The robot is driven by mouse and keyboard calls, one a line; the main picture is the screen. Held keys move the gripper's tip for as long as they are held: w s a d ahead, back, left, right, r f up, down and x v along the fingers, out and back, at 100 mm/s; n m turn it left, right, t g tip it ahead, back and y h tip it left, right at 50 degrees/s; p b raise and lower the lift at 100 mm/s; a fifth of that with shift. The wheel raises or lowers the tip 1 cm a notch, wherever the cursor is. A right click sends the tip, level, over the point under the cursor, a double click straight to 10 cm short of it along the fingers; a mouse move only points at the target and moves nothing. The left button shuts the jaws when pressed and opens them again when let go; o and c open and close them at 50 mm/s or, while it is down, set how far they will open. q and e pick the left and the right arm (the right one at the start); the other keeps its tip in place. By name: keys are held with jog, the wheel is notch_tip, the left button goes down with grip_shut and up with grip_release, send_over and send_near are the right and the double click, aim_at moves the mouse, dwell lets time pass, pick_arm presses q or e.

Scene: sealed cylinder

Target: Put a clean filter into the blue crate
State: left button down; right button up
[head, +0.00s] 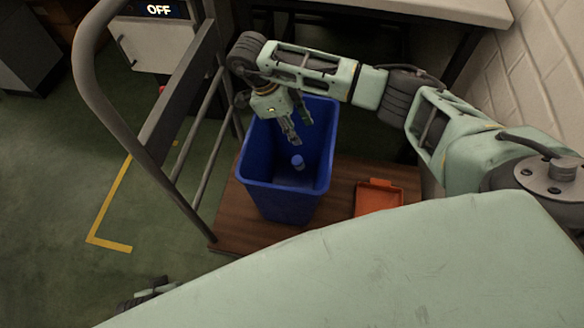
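The blue crate (283,204) stands upright on a brown wooden platform. A small blue-grey cylinder (298,162), which looks like a filter, is inside the crate, low down by the far wall. My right gripper (299,132) is over the crate opening, pointing down, with its fingers spread apart and nothing between them. It is above the cylinder and apart from it. Of my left gripper only a small dark part (150,292) shows at the lower left edge of my body; its fingers cannot be made out. Whether the filter is clean cannot be told.
An orange tray (378,196) lies on the wooden platform (341,196) right of the crate. A grey metal rail (178,95) rises at the platform's left side. A cabinet with an "OFF" display (158,10) stands behind. Green floor at left is clear.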

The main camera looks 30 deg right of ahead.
jog(key=shift+o, duration=0.2)
jog(key=v, duration=1.2)
jog(key=shift+d, duration=0.1)
